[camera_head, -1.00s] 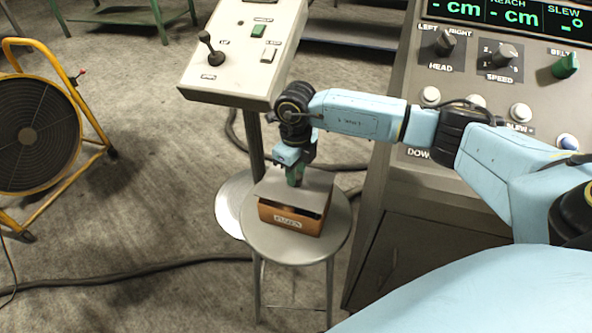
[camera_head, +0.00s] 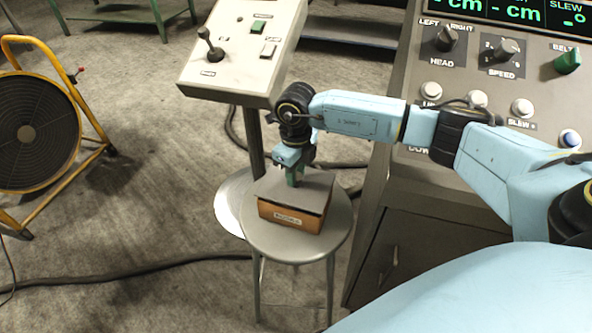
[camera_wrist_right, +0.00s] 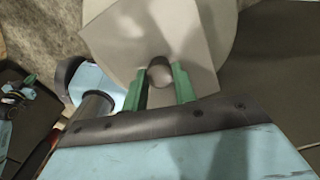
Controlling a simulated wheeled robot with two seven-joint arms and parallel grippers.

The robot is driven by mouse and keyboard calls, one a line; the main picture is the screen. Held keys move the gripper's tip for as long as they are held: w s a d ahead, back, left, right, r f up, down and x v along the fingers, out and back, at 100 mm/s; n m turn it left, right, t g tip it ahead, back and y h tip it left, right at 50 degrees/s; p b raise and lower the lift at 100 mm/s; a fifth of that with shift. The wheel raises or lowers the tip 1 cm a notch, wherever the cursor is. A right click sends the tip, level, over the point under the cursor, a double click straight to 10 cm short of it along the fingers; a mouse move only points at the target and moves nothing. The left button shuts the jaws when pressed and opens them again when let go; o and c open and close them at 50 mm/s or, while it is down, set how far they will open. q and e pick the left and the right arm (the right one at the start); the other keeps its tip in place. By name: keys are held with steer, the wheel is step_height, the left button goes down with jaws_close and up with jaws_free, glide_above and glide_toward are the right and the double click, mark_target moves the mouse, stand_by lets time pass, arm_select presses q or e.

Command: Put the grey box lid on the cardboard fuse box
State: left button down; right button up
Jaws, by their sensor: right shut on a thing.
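The cardboard fuse box (camera_head: 291,218) stands on a round grey stool, its labelled front showing. The grey box lid (camera_head: 312,190) lies over its top, close along the front edge; whether it is fully seated I cannot tell. My right gripper (camera_head: 293,180) points down at the lid from above. In the right wrist view the gripper's green fingers (camera_wrist_right: 160,84) are shut on the round knob (camera_wrist_right: 160,75) of the lid (camera_wrist_right: 200,45). The inside of the box is hidden under the lid. My left gripper is not in view.
The stool top (camera_head: 285,250) has bare room around the box. A tilted joystick panel (camera_head: 240,60) on a post stands behind the stool. A large control console (camera_head: 480,80) is on the right, and a yellow-framed fan (camera_head: 35,130) on the left. A cable (camera_head: 130,273) crosses the floor.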

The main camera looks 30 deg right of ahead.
steer(key=shift+f, duration=0.15)
stand_by(0.3)
steer(key=shift+f+b, duration=0.45)
steer(key=o, duration=1.1)
